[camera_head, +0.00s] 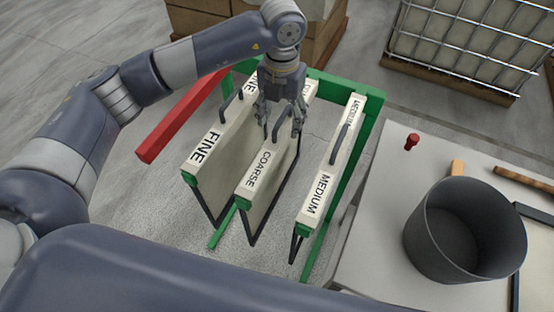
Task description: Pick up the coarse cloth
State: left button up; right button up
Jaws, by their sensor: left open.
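The coarse cloth (262,166) hangs in the green rack (366,140) between two other framed cloths. It has a pale top bar lettered COARSE and a dark handle on top. My left gripper (281,122) points down over the coarse cloth's top bar, with its open fingers around or just above the handle. I cannot tell whether they touch it. The fine cloth (205,151) hangs to the left and the medium cloth (318,190) to the right, each with its own handle. My right gripper is not in view.
A red bar (180,118) slants beside the rack on the left. A pale table (375,235) at the right bears a dark grey bucket (464,232) and a small red object (411,141). A caged tank (470,45) and brown boxes (200,18) stand behind.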

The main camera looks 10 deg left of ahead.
aim_at(282, 128)
pick_arm(q)
jog(key=shift+w+f+p, duration=0.15)
jog(key=shift+f+p, duration=0.15)
jog(key=shift+f, duration=0.1)
jog(key=f+p, duration=0.1)
jog(key=f, duration=0.1)
jog(key=f+p, duration=0.1)
jog(key=f, duration=0.1)
jog(key=shift+w+d, duration=0.15)
jog(key=shift+w, duration=0.05)
jog(key=shift+f, duration=0.25)
jog(key=c, duration=1.3)
grip_shut()
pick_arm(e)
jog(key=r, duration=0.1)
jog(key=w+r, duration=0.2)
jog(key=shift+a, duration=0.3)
